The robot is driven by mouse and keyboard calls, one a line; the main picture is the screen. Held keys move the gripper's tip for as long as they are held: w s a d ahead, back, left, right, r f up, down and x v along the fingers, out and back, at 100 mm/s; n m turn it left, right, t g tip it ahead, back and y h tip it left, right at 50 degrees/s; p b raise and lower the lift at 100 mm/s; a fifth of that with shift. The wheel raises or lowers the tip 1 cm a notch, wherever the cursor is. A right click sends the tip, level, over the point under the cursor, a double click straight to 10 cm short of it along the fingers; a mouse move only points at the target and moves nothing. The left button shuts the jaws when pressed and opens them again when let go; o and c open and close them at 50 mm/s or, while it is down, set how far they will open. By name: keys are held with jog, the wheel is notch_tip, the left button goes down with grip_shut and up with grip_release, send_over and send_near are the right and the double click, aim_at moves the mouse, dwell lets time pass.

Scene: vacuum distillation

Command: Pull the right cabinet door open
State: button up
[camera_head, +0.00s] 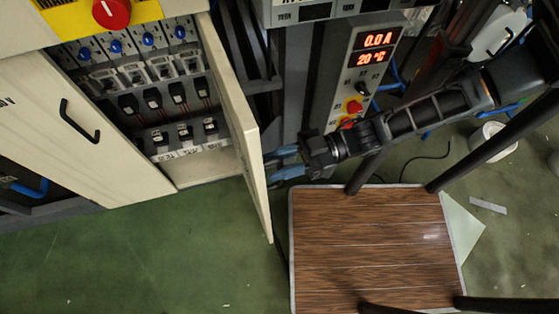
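The right cabinet door (237,130) is cream and stands swung well open, seen nearly edge-on. The inside of the cabinet (160,95) shows behind it, with rows of breakers and blue knobs. My gripper (269,167) is at the right of this door, by its outer face. Its two blue fingers are spread apart with a gap between them, and their tips are close to the door. I cannot tell whether they touch it. The door's handle is not visible from here.
A wood-topped platform (370,240) stands right of the open door, below my arm. A grey control panel (362,75) with red displays and a red knob is behind my gripper. The green floor (150,255) in front of the cabinet is clear.

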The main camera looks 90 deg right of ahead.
jog(key=b+v, duration=0.1)
jog(key=v, duration=0.6)
jog(key=shift+s+d+b, duration=0.15)
jog(key=shift+s+b, duration=0.15)
jog(key=shift+s, duration=0.05)
dwell(0.4)
